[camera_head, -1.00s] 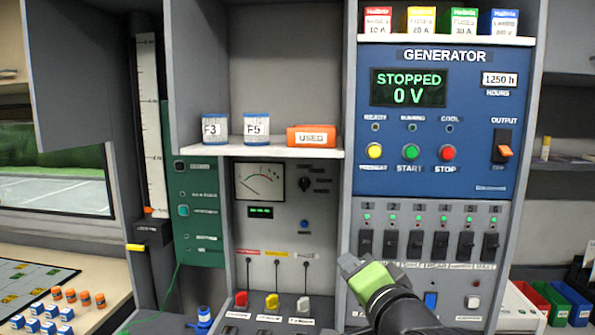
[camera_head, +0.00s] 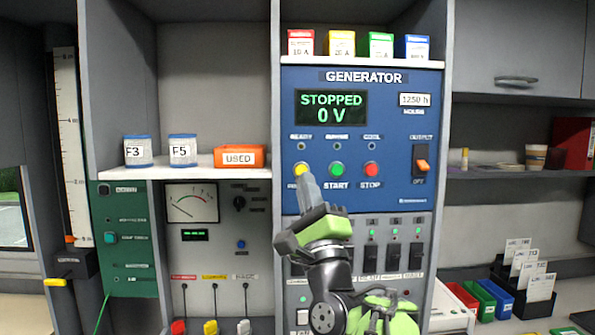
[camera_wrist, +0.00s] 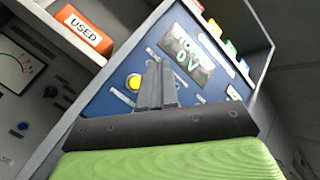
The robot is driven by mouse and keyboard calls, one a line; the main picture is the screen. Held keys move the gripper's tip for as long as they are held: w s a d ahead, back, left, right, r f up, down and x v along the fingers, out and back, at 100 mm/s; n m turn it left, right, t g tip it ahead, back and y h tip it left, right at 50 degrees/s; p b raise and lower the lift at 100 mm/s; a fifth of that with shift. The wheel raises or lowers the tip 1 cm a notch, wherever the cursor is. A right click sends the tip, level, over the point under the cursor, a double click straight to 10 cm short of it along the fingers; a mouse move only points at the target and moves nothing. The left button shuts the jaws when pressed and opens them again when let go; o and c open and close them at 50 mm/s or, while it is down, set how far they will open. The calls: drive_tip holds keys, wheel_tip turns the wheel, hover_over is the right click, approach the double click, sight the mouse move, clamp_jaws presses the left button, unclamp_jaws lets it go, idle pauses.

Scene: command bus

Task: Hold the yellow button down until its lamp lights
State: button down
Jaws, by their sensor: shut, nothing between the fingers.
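The yellow button (camera_head: 302,169) is at the left of the button row on the blue generator panel (camera_head: 390,190). It also shows in the wrist view (camera_wrist: 133,82), just left of the fingertips. My gripper (camera_head: 305,178) is shut and empty, its fingertips pointing up just below the yellow button. In the wrist view the closed fingers (camera_wrist: 158,84) stand in front of the panel. I cannot tell whether they touch it. The READY lamp (camera_head: 301,146) above the yellow button looks dark. The display (camera_head: 331,107) reads STOPPED, 0 V.
The green START button (camera_head: 337,169) and red STOP button (camera_head: 371,169) sit close to the right. The orange OUTPUT switch (camera_head: 422,165) is farther right. A shelf (camera_head: 205,173) with an orange USED box (camera_head: 239,156) juts out to the left. Breaker switches (camera_head: 393,256) lie below.

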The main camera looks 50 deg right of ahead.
drive_tip(key=w+d+p, duration=0.3)
drive_tip(key=w+d, duration=0.2)
drive_tip(key=d, duration=0.1)
drive_tip(key=shift+w, duration=0.2)
drive_tip(key=shift+d, duration=0.15)
idle(1.7)
drive_tip(key=shift+w+d, duration=0.25)
drive_tip(key=shift+d, duration=0.05)
drive_tip(key=shift+w+d+p, duration=0.25)
drive_tip(key=shift+p, duration=0.25)
idle(4.6)
